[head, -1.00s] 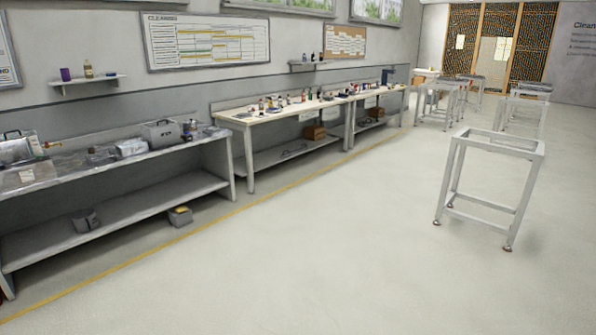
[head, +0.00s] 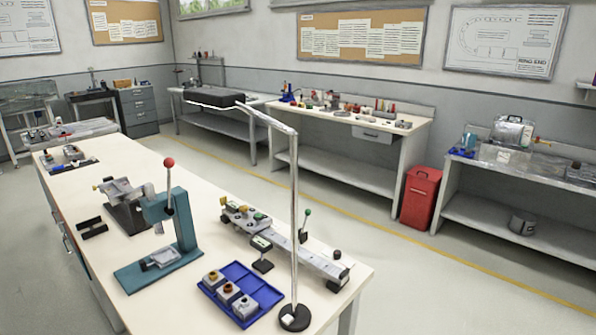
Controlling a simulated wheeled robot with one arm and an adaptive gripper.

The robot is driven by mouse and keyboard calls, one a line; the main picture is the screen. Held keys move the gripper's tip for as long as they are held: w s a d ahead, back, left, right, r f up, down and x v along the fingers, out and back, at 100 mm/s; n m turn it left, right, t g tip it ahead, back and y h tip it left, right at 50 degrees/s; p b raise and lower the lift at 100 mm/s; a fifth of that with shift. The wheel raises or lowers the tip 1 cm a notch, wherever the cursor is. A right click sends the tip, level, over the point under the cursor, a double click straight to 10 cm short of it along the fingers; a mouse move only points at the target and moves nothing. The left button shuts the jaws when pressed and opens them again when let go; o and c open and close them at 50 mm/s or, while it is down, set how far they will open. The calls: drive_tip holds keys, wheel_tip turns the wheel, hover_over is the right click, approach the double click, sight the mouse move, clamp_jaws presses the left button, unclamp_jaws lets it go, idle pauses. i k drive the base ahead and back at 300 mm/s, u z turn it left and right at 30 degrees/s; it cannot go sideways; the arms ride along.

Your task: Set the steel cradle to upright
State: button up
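On the near workbench (head: 200,210) in the head view, a grey metal fixture (head: 124,207) stands at the left, behind a teal press. It has a tilted steel plate on top and a small yellow knob at its left side. It looks like the steel cradle, but I cannot be sure. Its plate looks slanted rather than upright. The press partly hides its right side. My gripper is not in view.
The teal press (head: 183,230) has a red-knobbed lever. A blue tray (head: 236,275) with small parts, a grey rail (head: 300,256) and a black-based lamp (head: 295,318) stand nearer. A red bin (head: 420,197) stands by the back benches. Floor is clear beyond the workbench.

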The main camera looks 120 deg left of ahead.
sight(125, 196)
drive_tip(key=u, duration=2.75)
drive_tip(key=i, duration=3.1)
drive_tip(key=u, duration=3.4)
drive_tip(key=k, duration=0.25)
drive_tip(key=z, duration=0.1)
